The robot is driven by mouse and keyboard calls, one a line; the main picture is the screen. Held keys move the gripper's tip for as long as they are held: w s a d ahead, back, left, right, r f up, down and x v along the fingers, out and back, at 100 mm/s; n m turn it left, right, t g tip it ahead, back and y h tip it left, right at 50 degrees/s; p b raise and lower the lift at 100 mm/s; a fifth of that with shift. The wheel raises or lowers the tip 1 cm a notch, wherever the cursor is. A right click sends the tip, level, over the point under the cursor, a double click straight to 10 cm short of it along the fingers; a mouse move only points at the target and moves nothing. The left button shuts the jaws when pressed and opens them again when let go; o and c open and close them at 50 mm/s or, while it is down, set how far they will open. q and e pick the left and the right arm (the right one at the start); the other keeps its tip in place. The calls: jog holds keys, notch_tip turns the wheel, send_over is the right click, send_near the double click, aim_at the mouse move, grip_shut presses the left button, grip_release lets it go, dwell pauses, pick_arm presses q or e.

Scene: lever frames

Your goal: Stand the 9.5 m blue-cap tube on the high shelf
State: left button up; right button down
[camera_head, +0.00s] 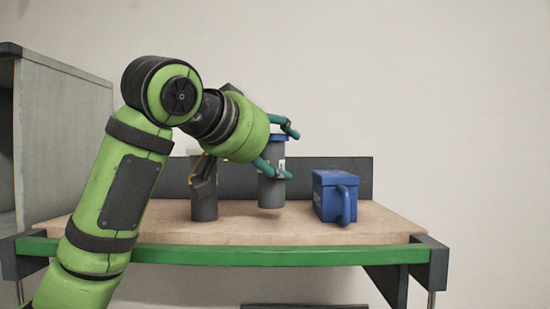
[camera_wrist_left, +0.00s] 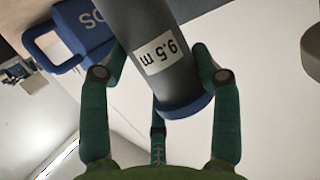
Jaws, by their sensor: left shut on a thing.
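The blue-cap tube (camera_head: 271,190) is a grey upright cylinder above the middle of the workbench. In the left wrist view the tube (camera_wrist_left: 148,30) shows a white label reading 9.5 m and its blue cap (camera_wrist_left: 186,107). My left gripper (camera_head: 283,152) is shut around the tube's upper part, just below the cap. In the left wrist view its green fingers (camera_wrist_left: 160,90) lie around the tube. My right gripper is not in view. I cannot tell for certain which surface is the high shelf.
A second grey tube (camera_head: 204,206) stands left of the held one, its top hidden by my arm. A blue box with a handle (camera_head: 331,193) sits to the right. The wooden bench (camera_head: 300,230) has a dark back board (camera_head: 335,172). A grey cabinet (camera_head: 60,140) stands at left.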

aim_at(271, 194)
pick_arm(q)
jog(key=shift+f, duration=0.55)
jog(key=shift+w+f, duration=0.3)
jog(key=shift+f, duration=0.2)
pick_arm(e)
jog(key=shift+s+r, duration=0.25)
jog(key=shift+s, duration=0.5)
pick_arm(q)
jog(key=shift+s, duration=0.15)
jog(key=shift+f, duration=0.15)
jog(key=o, duration=1.7)
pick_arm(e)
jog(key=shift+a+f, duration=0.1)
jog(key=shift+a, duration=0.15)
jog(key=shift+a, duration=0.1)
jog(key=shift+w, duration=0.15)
